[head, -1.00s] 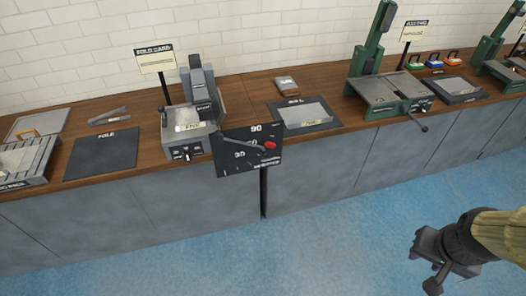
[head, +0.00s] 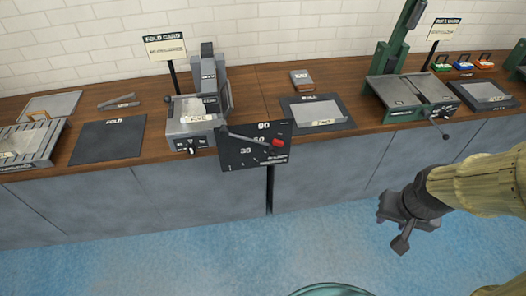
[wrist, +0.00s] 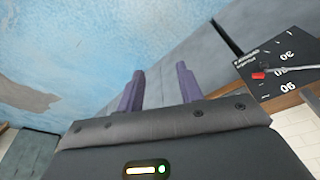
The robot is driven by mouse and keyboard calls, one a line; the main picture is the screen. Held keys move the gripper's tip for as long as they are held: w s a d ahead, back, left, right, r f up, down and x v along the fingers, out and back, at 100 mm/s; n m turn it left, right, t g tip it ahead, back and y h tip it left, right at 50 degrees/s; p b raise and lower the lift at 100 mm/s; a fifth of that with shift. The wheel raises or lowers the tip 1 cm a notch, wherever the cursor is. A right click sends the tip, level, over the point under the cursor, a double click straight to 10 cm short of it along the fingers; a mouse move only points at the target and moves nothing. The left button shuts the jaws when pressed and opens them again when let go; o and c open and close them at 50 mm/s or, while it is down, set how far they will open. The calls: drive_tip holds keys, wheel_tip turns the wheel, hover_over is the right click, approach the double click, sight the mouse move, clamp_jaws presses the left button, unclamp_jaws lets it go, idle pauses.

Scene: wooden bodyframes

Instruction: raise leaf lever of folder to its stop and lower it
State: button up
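The folder (head: 192,118) is a grey machine on the wooden counter under a "FOLD CARD" sign (head: 166,46). Its dark dial plate (head: 240,157), marked 30, 60 and 90, hangs at the counter's front edge. The leaf lever (head: 250,138) runs across the plate from its left side and ends in a red knob (head: 278,143). The red knob also shows in the wrist view (wrist: 259,76), at right. My gripper (head: 398,226) is over the blue floor, right of the lever and apart from it. In the wrist view its two purple fingers (wrist: 158,88) are spread with nothing between them.
A green machine (head: 405,92) stands on the counter at right. A dark tray (head: 345,124) with a grey sheet lies between the machines. A dark mat (head: 108,142) lies left of the folder. The floor (head: 330,225) before the grey cabinets is clear.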

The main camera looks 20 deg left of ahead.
drive_tip(key=o, duration=0.3)
drive_tip(key=w+a+f+n+t+y+b, duration=0.1)
drive_tip(key=w+a+f+n+t+b, duration=0.25)
drive_tip(key=w+f+b, duration=0.35)
drive_tip(key=w+a+f+n+t+y+b, duration=0.2)
drive_tip(key=w+a+f+b, duration=0.3)
drive_tip(key=w+f, duration=0.3)
drive_tip(key=w+a+f+n+t+y+b, duration=0.1)
drive_tip(key=a+f+n+y+b, duration=0.1)
drive_tip(key=a+f+y+b, duration=0.3)
drive_tip(key=w+a+f+n+t+y+b, duration=0.2)
drive_tip(key=a+f+y+b, duration=0.3)
drive_tip(key=a+b, duration=0.3)
drive_tip(key=a+f, duration=0.1)
drive_tip(key=a, duration=0.3)
drive_tip(key=shift+w+y, duration=0.15)
drive_tip(key=shift+y, duration=0.25)
drive_tip(key=shift+a+f+t, duration=0.1)
drive_tip(key=shift+a+t, duration=0.05)
drive_tip(key=shift+t, duration=0.1)
